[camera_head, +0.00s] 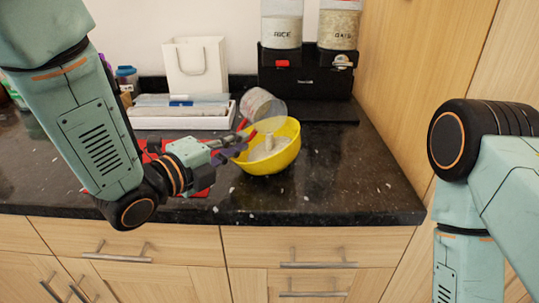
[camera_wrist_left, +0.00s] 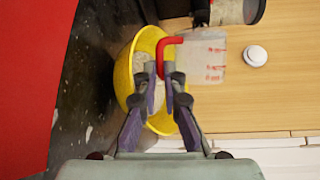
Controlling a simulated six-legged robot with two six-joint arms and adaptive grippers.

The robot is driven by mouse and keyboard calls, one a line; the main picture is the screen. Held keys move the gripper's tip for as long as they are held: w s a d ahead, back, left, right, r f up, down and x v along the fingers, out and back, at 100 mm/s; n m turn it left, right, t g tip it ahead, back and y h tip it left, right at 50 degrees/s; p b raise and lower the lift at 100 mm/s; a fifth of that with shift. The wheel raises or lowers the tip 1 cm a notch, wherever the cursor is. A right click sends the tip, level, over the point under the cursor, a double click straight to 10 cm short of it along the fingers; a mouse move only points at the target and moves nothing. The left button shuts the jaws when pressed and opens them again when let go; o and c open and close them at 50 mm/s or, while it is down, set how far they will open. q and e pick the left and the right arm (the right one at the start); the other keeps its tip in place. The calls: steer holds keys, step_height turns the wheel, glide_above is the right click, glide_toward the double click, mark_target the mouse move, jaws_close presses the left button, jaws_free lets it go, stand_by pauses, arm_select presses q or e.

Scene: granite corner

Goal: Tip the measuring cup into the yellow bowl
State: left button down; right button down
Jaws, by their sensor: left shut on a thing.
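The clear measuring cup (camera_head: 262,104) with a red handle is tipped well over on its side, above the back rim of the yellow bowl (camera_head: 285,157). My left gripper (camera_head: 240,146) is shut on the red handle, at the bowl's left side. The handle (camera_wrist_left: 162,54) shows between the fingers in the left wrist view, with the cup (camera_wrist_left: 207,60) to its right, bearing red markings. The bowl stands on the dark counter and holds pale grain. A pale upright streak shows inside it; I cannot tell whether it is falling grain. My right gripper is out of view.
A white tray (camera_head: 160,123) and a white paper bag (camera_head: 195,66) stand behind on the left. A black dispenser stand (camera_head: 306,75) with rice and oats containers is behind the bowl. A red item (camera_head: 200,190) lies under my left wrist. Pale crumbs dot the granite counter (camera_head: 340,180).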

arm_select(q)
steer(key=shift+w+m+t+b, duration=0.1)
steer(key=shift+m+t+b, duration=0.3)
steer(key=shift+b, duration=0.7)
steer(key=r+n+g+p, duration=0.1)
steer(key=p, duration=0.3)
steer(key=shift+r+n+p, duration=0.25)
steer(key=shift+n+p, duration=0.05)
steer(key=shift+s, duration=0.2)
steer(key=shift+f, duration=0.15)
